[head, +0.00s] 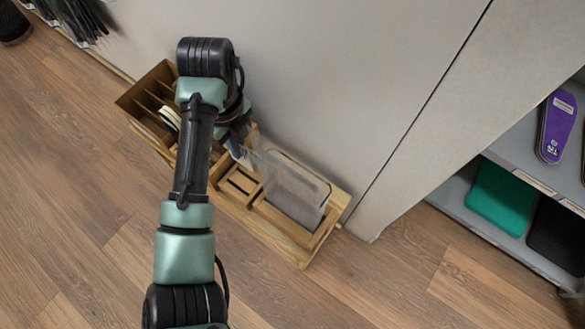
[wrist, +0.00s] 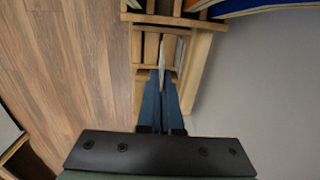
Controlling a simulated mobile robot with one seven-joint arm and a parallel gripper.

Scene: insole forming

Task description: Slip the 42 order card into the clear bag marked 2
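My gripper (wrist: 165,72) has blue fingers that lie close together, with only a narrow gap between them. They reach into the wooden rack. A thin pale sheet (wrist: 180,52) stands nearly edge-on at the fingertips; I cannot tell whether it is a card or a bag, or whether it is gripped. In the head view my gripper (head: 236,147) is partly hidden by my arm, over the middle of the rack. A clear bag (head: 292,188) stands upright in the rack's right end. I cannot read a 2 on it, nor find a card marked 42.
The wooden rack (head: 325,238) stands against a grey panel (head: 340,80). Its left box (head: 150,92) has dividers and pale pieces. A shelf at right holds a purple insole (head: 556,126) and a green sheet (head: 500,197). The wooden floor in front is clear.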

